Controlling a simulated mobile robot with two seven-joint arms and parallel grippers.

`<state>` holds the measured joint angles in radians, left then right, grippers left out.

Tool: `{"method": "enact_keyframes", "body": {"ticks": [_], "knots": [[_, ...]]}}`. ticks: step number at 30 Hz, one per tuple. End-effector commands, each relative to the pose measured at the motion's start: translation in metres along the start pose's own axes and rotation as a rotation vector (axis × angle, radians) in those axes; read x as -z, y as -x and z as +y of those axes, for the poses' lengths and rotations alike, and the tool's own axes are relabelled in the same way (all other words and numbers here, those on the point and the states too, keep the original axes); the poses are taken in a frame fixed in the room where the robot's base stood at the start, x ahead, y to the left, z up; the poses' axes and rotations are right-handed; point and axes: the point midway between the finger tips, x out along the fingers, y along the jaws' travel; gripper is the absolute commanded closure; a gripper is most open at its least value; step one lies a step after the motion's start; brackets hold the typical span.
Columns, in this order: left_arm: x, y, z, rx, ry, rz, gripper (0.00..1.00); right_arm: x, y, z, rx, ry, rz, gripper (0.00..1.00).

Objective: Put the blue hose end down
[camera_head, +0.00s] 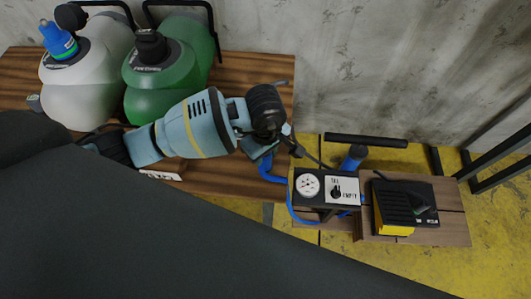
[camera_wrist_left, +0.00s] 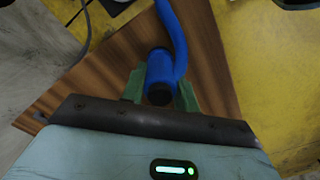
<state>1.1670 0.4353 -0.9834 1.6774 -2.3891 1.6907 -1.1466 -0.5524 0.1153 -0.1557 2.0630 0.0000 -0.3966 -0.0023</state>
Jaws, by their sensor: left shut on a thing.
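My left gripper (camera_head: 274,146) reaches in from the left and hangs over the right end of the wooden table (camera_head: 222,178). In the left wrist view, its green fingers (camera_wrist_left: 160,88) are shut on the blue hose end (camera_wrist_left: 160,68), one on each side. The hose end has a dark tip pointing toward the wrist. The blue hose (camera_wrist_left: 174,28) bends up and away from it. In the head view the hose (camera_head: 270,172) runs below the gripper toward the gauge box; the gripper mostly hides the held end. My right gripper is not in view.
A black box with a gauge (camera_head: 325,187) stands right of the gripper, with a blue upright cylinder (camera_head: 354,156) behind it. A black and yellow device (camera_head: 405,205) sits farther right. White (camera_head: 82,82) and green (camera_head: 168,92) bulging containers stand at the table's back left.

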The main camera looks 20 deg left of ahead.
Motion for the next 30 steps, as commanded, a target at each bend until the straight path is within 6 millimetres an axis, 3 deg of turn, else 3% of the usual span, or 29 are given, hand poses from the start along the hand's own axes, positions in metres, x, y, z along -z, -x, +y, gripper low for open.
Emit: {"method": "enact_keyframes", "body": {"ticks": [2,3,7,16,20,30], "knots": [[0.000,0.000,0.000,0.000,0.000,0.000,0.96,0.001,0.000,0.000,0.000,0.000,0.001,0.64],[0.000,0.000,0.000,0.001,0.000,0.000,0.66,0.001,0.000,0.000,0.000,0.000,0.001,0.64],[0.000,0.000,-0.001,0.001,0.000,0.000,0.49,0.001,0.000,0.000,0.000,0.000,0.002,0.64],[0.000,0.001,0.000,0.001,0.000,0.000,0.48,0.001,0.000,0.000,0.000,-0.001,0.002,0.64],[0.000,0.010,0.000,-0.001,-0.001,0.000,0.48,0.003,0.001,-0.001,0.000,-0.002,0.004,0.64],[0.001,0.074,0.001,-0.003,-0.001,0.002,0.48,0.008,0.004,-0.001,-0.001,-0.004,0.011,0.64]]}}
